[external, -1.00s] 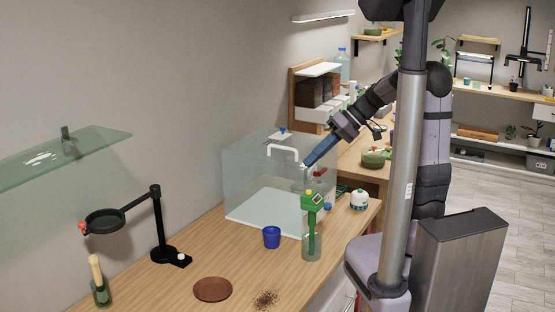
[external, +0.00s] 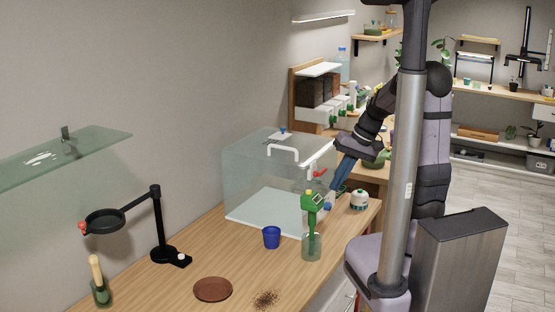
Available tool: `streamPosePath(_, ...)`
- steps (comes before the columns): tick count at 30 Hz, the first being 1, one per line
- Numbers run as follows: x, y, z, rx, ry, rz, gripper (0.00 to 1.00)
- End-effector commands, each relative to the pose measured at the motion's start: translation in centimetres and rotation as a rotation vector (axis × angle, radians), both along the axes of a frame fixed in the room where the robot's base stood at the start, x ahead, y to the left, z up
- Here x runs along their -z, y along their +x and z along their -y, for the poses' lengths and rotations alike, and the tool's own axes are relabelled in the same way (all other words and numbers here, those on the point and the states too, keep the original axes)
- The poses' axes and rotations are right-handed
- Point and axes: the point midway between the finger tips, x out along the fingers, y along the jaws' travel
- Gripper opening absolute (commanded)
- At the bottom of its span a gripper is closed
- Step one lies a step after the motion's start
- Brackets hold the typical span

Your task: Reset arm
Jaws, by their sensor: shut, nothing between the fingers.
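My gripper (external: 331,202) is at the end of my arm, pointing down at the right side of the clear glass box (external: 250,170). Its blue fingers are shut with nothing between them. The fingertips are close to the box's right wall and behind the green-topped tool in the glass jar (external: 311,246); I cannot tell whether they touch anything.
A blue pot (external: 271,237), a brown saucer (external: 212,289) and a patch of spilled soil (external: 266,299) are on the wooden bench. A black stand with a ring (external: 158,225) is at left. A white round container (external: 359,200) stands right of my gripper.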

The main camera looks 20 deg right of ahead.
Motion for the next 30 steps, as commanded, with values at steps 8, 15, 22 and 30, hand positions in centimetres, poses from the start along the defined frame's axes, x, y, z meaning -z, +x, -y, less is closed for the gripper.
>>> streamPosePath(8, 7.9, -8.1, 7.6, 0.018, -0.347, -0.120, 0.00)
streamPosePath(15, 9.0, -11.8, 7.9, -0.086, -0.406, -0.145, 0.00)
streamPosePath(22, 8.9, -11.7, 7.7, -0.093, -0.405, -0.141, 0.00)
streamPosePath(30, 8.9, -11.7, 7.7, -0.092, -0.404, -0.141, 0.00)
